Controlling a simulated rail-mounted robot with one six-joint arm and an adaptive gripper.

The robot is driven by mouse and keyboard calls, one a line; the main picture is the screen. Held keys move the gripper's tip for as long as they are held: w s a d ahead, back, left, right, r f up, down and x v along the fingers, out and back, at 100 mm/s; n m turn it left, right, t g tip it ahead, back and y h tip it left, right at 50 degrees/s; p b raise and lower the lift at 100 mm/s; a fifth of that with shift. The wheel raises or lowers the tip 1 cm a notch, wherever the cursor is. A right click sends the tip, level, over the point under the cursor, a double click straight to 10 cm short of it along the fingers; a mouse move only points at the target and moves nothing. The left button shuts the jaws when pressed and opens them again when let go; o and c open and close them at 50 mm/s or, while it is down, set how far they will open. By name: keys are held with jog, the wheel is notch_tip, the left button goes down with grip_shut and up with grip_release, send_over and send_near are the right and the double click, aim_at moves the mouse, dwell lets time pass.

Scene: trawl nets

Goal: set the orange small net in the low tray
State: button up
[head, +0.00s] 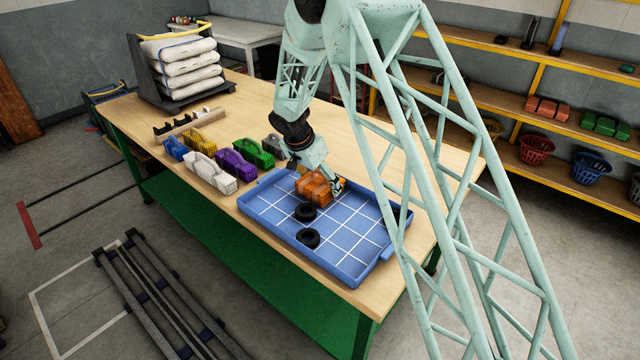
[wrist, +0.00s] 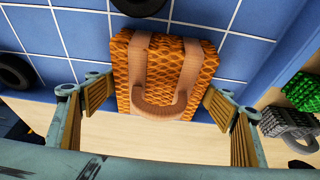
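The orange small net (head: 313,188) is a block of orange mesh with a brown strap handle. It is at the far side of the low blue tray (head: 352,268), whose floor has a white grid; I cannot tell whether it touches that floor. In the wrist view the net (wrist: 135,70) fills the middle, handle toward me. My gripper (head: 328,184) has its fingers at both sides of the net, and in the wrist view its ribbed pads (wrist: 160,98) reach the net's side edges with no clear gap. The net's underside is hidden.
Two black rings (head: 307,225) lie in the tray beside the net. Left of the tray stand green (head: 253,152), purple (head: 236,165), white (head: 212,174) and dark grey (head: 275,146) nets. The tray's front and right squares are clear.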

jog(key=shift+o, duration=1.4)
jog(key=shift+r, duration=0.2)
jog(key=p+v, duration=0.1)
jog(key=v, duration=1.1)
jog(key=shift+p, duration=0.35)
jog(key=shift+d, duration=0.1)
